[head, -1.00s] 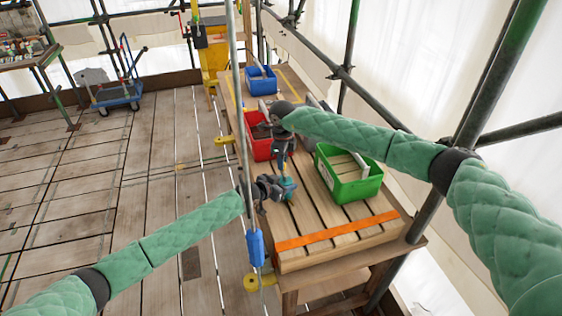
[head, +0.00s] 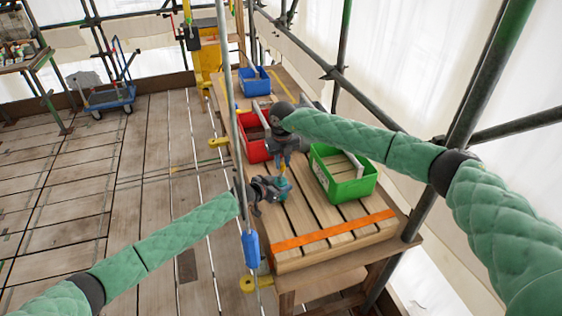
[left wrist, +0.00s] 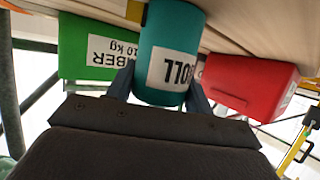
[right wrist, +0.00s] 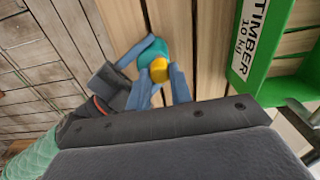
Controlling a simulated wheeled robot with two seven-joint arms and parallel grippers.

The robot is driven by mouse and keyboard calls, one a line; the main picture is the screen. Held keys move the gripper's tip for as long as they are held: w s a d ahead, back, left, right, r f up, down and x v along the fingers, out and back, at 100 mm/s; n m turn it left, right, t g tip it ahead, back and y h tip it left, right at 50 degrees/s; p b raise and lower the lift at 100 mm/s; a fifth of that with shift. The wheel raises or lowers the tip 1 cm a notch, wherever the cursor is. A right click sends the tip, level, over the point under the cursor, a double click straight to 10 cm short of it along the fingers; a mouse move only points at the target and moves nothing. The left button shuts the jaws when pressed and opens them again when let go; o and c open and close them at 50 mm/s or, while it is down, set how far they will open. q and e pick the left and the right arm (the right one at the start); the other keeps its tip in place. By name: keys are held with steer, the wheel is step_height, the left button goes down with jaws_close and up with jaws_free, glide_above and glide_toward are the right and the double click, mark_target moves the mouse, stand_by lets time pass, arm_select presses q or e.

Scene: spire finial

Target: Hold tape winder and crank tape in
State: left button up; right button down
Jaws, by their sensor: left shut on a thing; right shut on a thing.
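The tape winder is a teal cylinder (left wrist: 168,50) with a white printed label, low over the slatted wooden bench top; it shows small in the head view (head: 285,191). My left gripper (left wrist: 160,92) is shut around its body, one finger on each side. A yellow crank knob (right wrist: 158,70) sits on the winder's upper side in the right wrist view. My right gripper (right wrist: 162,84) comes from above with its fingers on either side of this knob, shut on it. The tape itself cannot be made out, and the crank arm is mostly hidden.
A green timber box (head: 352,187) stands right of the winder, a red box (head: 257,150) behind it at left, and a blue box (head: 254,83) farther back. An orange strip (head: 330,232) crosses the bench's near end. A scaffold pole (head: 232,120) rises beside my left arm.

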mark_target(283, 164)
steer(key=shift+d+m, duration=0.15)
steer(key=shift+m, duration=0.45)
steer(key=c, duration=1.2)
jaws_free()
steer(key=shift+c, duration=0.2)
step_height(283, 164, up, 12)
